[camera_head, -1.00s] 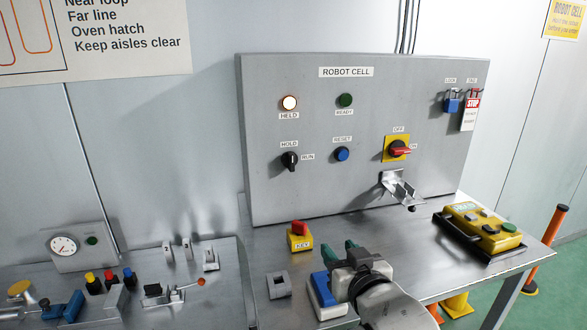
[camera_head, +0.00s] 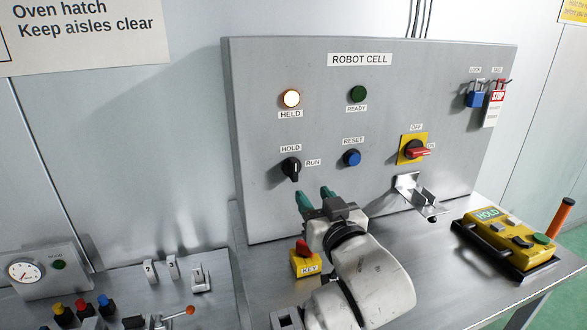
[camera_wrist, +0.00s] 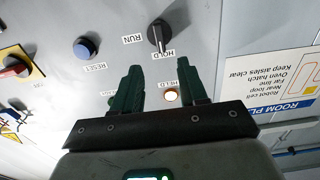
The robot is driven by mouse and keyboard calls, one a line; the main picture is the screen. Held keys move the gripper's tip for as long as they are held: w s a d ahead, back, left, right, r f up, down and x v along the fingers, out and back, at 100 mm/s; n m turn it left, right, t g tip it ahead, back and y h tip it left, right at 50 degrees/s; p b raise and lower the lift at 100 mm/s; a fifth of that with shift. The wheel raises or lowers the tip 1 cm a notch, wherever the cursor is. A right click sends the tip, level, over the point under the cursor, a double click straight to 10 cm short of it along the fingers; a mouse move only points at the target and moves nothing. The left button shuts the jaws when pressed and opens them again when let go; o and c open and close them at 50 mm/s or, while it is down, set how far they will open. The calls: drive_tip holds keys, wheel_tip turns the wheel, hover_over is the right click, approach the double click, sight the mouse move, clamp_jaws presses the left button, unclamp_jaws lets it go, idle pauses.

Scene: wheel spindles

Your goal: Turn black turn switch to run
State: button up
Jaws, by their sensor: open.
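The black turn switch (camera_head: 291,168) is on the grey ROBOT CELL panel, with HOLD printed above it and RUN to its right. Its white mark points up toward HOLD. My gripper (camera_head: 317,197) has green fingers and is open and empty, just below and right of the switch in the head view. In the wrist view the switch (camera_wrist: 159,36) shows beyond the open fingertips (camera_wrist: 152,80), apart from them.
A lit HELD lamp (camera_head: 291,98), a dark green READY lamp (camera_head: 357,94), a blue RESET button (camera_head: 351,158) and a red-and-yellow rotary switch (camera_head: 414,149) share the panel. A yellow key block (camera_head: 305,262) stands beside my arm. A metal bracket (camera_head: 419,193) juts out at right.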

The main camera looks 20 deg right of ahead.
sight(296, 171)
drive_tip(key=w+p, duration=0.1)
drive_tip(key=w, duration=0.9)
drive_tip(key=shift+w, duration=0.3)
drive_tip(key=shift+c, duration=0.4)
clamp_jaws()
